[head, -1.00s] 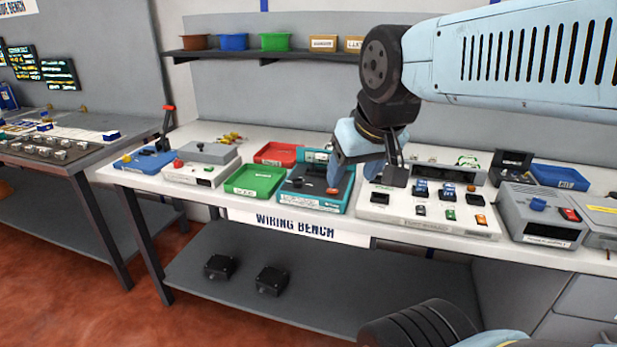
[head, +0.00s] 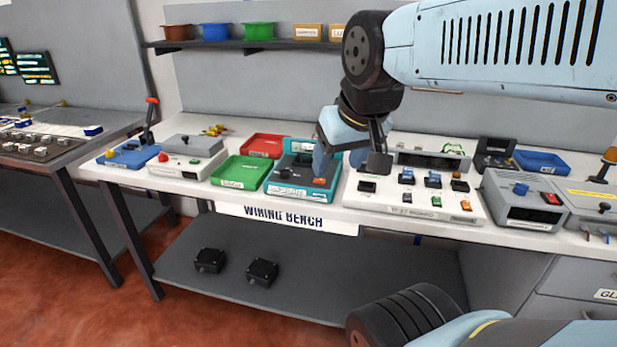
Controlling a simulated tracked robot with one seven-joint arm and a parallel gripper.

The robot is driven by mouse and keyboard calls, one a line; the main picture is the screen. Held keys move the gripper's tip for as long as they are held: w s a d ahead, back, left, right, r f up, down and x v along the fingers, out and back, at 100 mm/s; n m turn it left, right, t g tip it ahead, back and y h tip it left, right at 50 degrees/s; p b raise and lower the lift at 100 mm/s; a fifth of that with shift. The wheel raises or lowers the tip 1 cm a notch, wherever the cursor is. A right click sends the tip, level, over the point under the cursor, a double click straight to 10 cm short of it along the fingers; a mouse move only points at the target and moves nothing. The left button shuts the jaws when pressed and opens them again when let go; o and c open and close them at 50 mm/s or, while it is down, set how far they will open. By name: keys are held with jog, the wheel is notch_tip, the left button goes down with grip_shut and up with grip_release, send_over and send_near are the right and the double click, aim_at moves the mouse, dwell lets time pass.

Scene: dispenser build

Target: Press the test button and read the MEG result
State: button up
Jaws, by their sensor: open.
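A teal tester (head: 280,191) with a dark top panel and a white front label sits on the wiring bench. An orange-red button (head: 320,181) shows at the right of its panel. My gripper (head: 349,168) is open and empty, pointing down at the tester's right side. Its light-blue left finger ends at or just above the button; I cannot tell whether it touches. Its dark right finger hangs over the gap or the left part of the white test board (head: 400,209). The gripper hides part of the tester's panel, and no reading is legible.
A green tray (head: 238,171) and a red tray (head: 263,145) stand left of the tester. A grey unit (head: 522,200) with a red switch stands right of the white board. A shelf (head: 250,46) with bins runs behind. Two black boxes lie on the lower shelf.

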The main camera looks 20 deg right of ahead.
jog(key=shift+c, duration=0.2)
grip_shut()
dwell(0.3)
dwell(1.2)
